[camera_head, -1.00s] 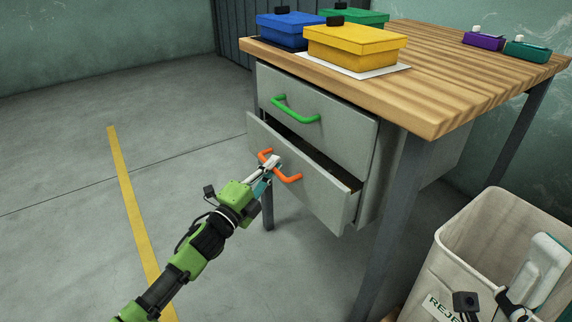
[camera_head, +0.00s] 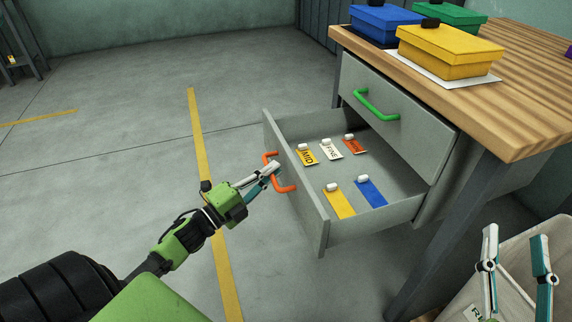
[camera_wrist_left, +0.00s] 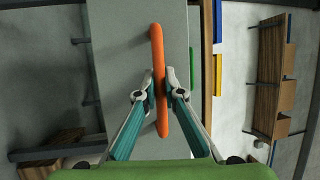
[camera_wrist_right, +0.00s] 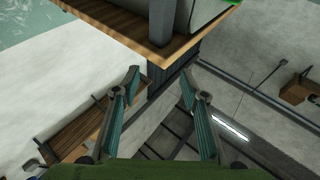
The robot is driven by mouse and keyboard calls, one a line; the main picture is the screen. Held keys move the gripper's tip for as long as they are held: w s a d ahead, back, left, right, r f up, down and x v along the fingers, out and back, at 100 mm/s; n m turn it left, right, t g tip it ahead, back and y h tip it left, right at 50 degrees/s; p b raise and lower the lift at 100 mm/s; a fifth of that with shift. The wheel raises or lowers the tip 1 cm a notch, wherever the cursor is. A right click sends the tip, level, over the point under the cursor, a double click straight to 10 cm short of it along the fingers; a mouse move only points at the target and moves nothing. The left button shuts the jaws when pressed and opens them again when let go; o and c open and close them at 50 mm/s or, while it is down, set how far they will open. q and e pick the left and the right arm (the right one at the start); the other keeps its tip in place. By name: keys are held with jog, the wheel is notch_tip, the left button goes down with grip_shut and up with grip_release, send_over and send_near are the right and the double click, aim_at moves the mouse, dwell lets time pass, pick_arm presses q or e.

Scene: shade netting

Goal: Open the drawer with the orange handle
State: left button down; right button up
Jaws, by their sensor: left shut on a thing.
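The lower drawer (camera_head: 312,205) stands well out from the grey cabinet under the wooden table, and its inside shows. Its orange handle (camera_head: 285,186) is on the front panel. My left gripper (camera_head: 275,170) is shut on the orange handle; in the left wrist view the handle (camera_wrist_left: 157,45) runs between its two fingertips (camera_wrist_left: 160,82). In the drawer lie a yellow tag (camera_head: 339,203), a blue tag (camera_head: 371,192) and several more small tags with white tops. My right gripper (camera_head: 515,262) is open and empty, over the bin at the lower right; its fingers also show apart in the right wrist view (camera_wrist_right: 160,85).
The upper drawer with a green handle (camera_head: 377,106) is closed. Blue (camera_head: 385,22), green (camera_head: 452,14) and yellow (camera_head: 450,50) boxes stand on the wooden tabletop (camera_head: 500,95). A pale bin (camera_head: 555,255) stands at the lower right. The floor left of the drawer is clear.

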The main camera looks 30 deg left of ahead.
pick_arm(q)
jog(key=shift+s+a, duration=0.45)
jog(key=shift+s, duration=0.2)
pick_arm(e)
jog(key=shift+w+f+g, duration=0.15)
jog(key=shift+f+g, duration=0.15)
jog(key=shift+f, duration=0.25)
jog(key=shift+w+f+g, duration=0.15)
jog(key=shift+f+g, duration=0.15)
jog(key=shift+f, duration=0.25)
pick_arm(q)
jog(key=c, duration=2.1)
grip_release()
jog(key=shift+c, duration=0.2)
jog(key=v, duration=1.2)
